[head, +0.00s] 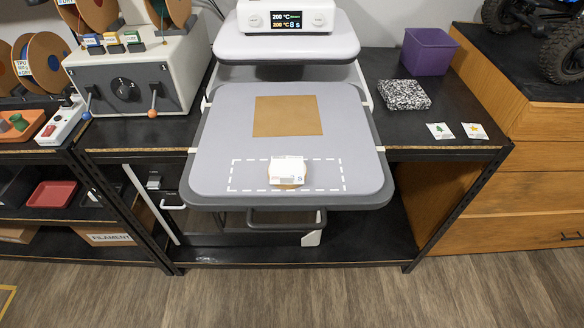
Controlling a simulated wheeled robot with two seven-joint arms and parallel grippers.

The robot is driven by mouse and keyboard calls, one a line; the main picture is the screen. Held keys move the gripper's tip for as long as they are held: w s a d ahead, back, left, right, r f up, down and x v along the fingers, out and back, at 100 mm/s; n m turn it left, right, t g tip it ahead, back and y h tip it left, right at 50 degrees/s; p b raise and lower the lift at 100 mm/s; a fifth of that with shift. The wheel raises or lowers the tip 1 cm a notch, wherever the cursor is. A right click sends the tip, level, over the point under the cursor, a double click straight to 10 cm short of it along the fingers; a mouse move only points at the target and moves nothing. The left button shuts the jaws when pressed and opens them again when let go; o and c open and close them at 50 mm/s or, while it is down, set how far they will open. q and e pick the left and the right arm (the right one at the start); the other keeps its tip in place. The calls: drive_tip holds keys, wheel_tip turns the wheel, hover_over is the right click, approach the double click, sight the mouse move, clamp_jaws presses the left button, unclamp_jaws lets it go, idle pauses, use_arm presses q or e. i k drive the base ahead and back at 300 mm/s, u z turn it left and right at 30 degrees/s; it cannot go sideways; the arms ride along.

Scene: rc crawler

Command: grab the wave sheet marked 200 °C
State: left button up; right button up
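A flat brown sheet (288,116) lies on the grey lower plate (225,130) of a heat press. A small white labelled item (287,168) sits nearer the front, inside a dashed white rectangle, with a tan edge showing beneath it. Its print is too small to read. Two small white cards, one with a green tree (440,131) and one with a yellow star (474,131), lie on the black table at the right. I cannot make out a 200 °C mark on any sheet; the press display (287,19) reads 200 °C. Neither gripper is in view.
The press's upper plate (240,46) is raised behind the lower plate. A speckled block (404,95) and a purple bin (428,52) stand right of it. A grey machine with levers (125,80) and filament spools (45,60) crowd the left. The floor in front is clear.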

sight(283, 170)
drive_tip(key=u, duration=2)
drive_tip(key=k, duration=0.85)
drive_tip(key=z, duration=0.85)
